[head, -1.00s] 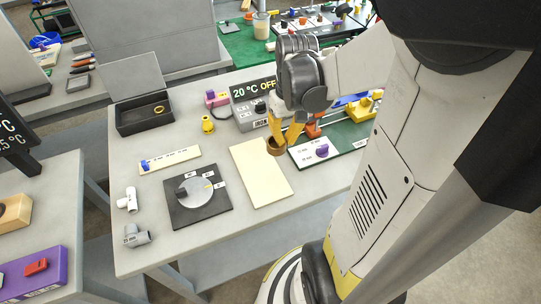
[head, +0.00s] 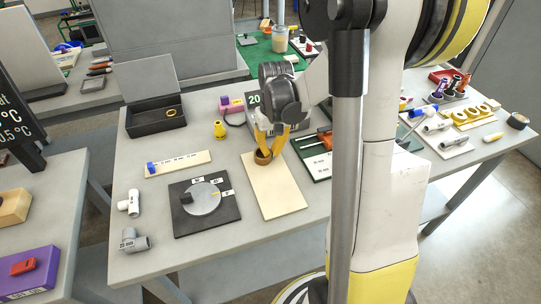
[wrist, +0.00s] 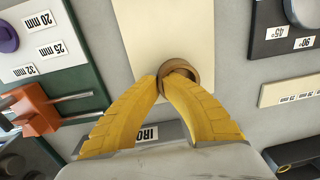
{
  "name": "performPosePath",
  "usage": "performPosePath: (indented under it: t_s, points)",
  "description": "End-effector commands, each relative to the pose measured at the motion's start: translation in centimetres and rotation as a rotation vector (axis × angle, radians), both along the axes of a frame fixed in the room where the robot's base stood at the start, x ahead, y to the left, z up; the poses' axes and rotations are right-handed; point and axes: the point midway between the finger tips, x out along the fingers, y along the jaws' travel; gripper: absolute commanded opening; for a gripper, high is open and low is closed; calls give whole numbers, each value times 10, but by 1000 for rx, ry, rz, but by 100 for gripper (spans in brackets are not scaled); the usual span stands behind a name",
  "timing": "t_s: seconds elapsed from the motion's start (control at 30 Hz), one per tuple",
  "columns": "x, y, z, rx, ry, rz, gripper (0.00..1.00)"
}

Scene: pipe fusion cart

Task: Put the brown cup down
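The brown cup (head: 263,159) is a small, open, round cup over the far end of a cream board (head: 277,195) on the grey table. My gripper (head: 267,149) has two yellow fingers that come down to the cup from the far side and close in on its rim. In the wrist view, the fingertips (wrist: 164,83) meet at the near rim of the cup (wrist: 191,68), with the board (wrist: 150,30) behind it. The fingers hide part of the cup. I cannot tell whether its base touches the board.
A black plate with a grey dial (head: 203,198) lies left of the board. A green-edged panel (head: 318,165) is close on its right. A yellow piece (head: 219,129) and a black open bin (head: 155,118) are farther left.

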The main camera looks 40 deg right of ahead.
Motion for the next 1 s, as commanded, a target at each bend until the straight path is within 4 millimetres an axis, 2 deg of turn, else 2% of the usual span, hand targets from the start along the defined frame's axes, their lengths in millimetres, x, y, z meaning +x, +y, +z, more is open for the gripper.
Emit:
performPosePath:
  t_s: [0.33,0.37,0.4,0.43,0.73,0.87,1.0]
  points:
    - [0,0,-4,0,0,0,0]
    - [0,0,-4,0,0,0,8]
    - [0,0,-3,0,0,0,20]
    - [0,0,-3,0,0,0,27]
    - [0,0,-2,0,0,0,27]
    - [0,0,10,0,0,0,27]
    - [-1,-2,40,0,0,0,27]
